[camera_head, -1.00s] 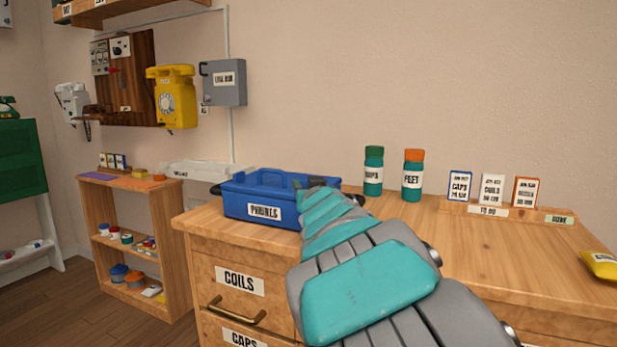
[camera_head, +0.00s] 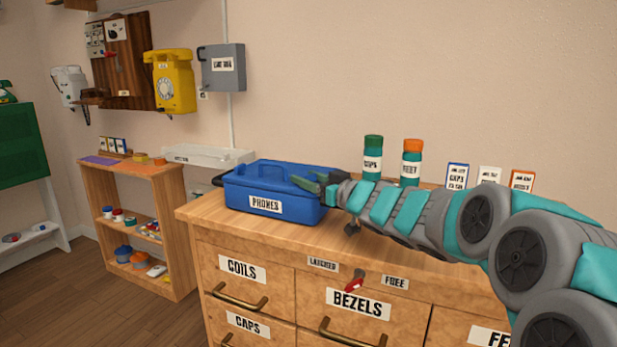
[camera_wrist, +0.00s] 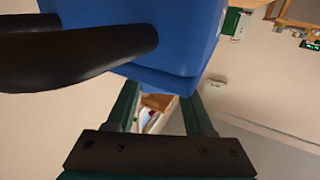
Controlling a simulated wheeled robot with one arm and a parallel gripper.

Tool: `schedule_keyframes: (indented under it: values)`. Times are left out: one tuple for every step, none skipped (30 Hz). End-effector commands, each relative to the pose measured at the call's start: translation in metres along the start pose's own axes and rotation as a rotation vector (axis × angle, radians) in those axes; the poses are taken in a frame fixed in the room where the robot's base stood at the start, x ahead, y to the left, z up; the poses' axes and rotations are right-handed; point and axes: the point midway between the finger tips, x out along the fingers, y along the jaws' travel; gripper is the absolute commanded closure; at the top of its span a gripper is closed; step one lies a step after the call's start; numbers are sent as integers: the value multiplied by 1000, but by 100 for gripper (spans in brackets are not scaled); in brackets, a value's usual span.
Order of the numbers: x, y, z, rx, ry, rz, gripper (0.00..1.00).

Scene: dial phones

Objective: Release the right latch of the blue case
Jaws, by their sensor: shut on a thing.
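The blue case (camera_head: 258,187), labelled PHONES, sits closed on the left end of the wooden cabinet top. Its carrying handle lies along the lid. My gripper (camera_head: 318,184) is at the right end of the case, with its dark green fingers against that end. In the wrist view the blue case (camera_wrist: 180,40) fills the top, and the fingertips of my gripper (camera_wrist: 160,100) reach its lower edge on both sides. The gripper is shut on a part of the case. The right latch itself cannot be made out; the fingers and the case wall hide that spot.
A green-capped bottle (camera_head: 372,158) and an orange-capped bottle (camera_head: 411,162) stand behind my arm. Label cards (camera_head: 457,176) stand further right. A red lever (camera_head: 354,281) sits on the cabinet front. A low shelf (camera_head: 140,220) stands left.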

Motion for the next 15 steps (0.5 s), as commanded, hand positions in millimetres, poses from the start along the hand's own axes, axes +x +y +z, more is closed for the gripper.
schedule_keyframes:
  values:
    - [0,4,2,-5,-3,-22,100]
    - [0,3,2,-4,-3,-42,100]
    - [-1,4,2,-3,-5,-64,100]
    - [-1,3,2,-3,-5,-84,100]
    - [-1,3,1,-4,-3,-104,100]
    - [-1,4,1,-6,-5,-129,100]
    - [-1,4,1,-6,-3,-151,100]
    - [-1,4,1,-6,-4,-173,100]
    - [-1,4,3,-4,-6,-202,100]
    - [-1,4,3,-3,-6,-225,100]
    - [0,4,3,-5,-7,-245,100]
    - [-1,3,1,-6,-3,-274,100]
    - [-1,3,1,-6,-3,-293,100]
    - [0,3,2,-5,-5,-310,100]
    - [0,2,2,-3,-4,-336,100]
